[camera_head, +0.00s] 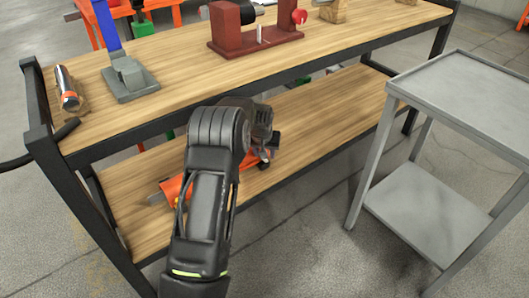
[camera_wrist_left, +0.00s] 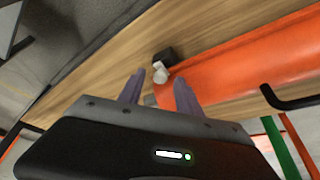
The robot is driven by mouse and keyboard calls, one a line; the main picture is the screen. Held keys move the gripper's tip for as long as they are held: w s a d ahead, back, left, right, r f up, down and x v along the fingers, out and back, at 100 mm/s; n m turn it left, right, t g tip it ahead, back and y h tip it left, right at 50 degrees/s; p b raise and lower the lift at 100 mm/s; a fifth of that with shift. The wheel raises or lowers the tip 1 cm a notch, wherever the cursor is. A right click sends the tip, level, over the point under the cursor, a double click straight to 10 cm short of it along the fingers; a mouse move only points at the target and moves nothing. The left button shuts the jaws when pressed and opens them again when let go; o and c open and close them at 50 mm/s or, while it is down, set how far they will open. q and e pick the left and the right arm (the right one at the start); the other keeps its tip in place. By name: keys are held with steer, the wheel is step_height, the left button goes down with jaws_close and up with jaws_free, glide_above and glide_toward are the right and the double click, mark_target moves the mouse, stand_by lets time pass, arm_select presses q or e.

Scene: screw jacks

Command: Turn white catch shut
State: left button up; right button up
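An orange jack (camera_head: 177,190) lies on the lower wooden shelf (camera_head: 320,125) in the head view, partly hidden behind my left arm. In the left wrist view its orange body (camera_wrist_left: 235,68) runs off to the right. A small white catch (camera_wrist_left: 160,75) shows at its left end, next to a black block (camera_wrist_left: 164,57). My left gripper (camera_wrist_left: 160,82) is open, with its fingers apart and the white catch seen between or just beyond the tips. I cannot tell whether they touch it. In the head view the left gripper (camera_head: 264,158) is low over the shelf, its fingers mostly hidden. My right gripper is out of view.
The upper benchtop (camera_head: 190,68) overhangs the lower shelf and carries a red vise-like block (camera_head: 240,35), a grey stand (camera_head: 130,78) and an orange-banded cylinder (camera_head: 68,88). A grey metal cart (camera_head: 470,95) stands to the right. A black bent rod (camera_wrist_left: 290,102) crosses near the orange body.

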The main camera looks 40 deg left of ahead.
arm_select(q)
steer(key=shift+r, duration=0.25)
steer(key=s+d+p, duration=0.4)
steer(key=s+d, duration=0.1)
steer(key=s, duration=0.6)
steer(key=shift+d+r+p, duration=0.3)
steer(key=shift+d, duration=0.05)
